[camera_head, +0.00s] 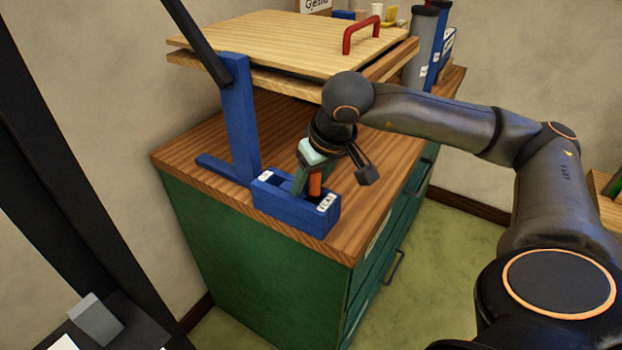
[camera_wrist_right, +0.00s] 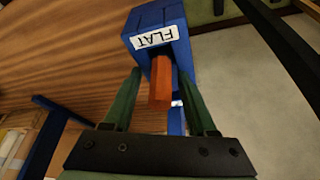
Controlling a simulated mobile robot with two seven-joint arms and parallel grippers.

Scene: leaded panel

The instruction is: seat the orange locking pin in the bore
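The orange locking pin (camera_head: 315,184) stands at the end marked FLAT of a blue block (camera_head: 283,210) on the wooden bench top. In the right wrist view the pin (camera_wrist_right: 160,82) rises from the block's opening, beside the FLAT label (camera_wrist_right: 156,37). My right gripper (camera_head: 307,186) is over that end of the block, and its green fingers (camera_wrist_right: 160,100) lie on either side of the pin with gaps showing. It is open around the pin. The bore is not clearly visible, and I cannot tell how deep the pin sits. My left gripper is not in view.
A blue post (camera_head: 240,122) with a black bar rises behind the block. A wooden panel with a red handle (camera_head: 361,33) lies raised above the bench. Grey and blue containers (camera_head: 424,47) stand at the back right. The bench top's front left corner (camera_head: 180,155) is clear.

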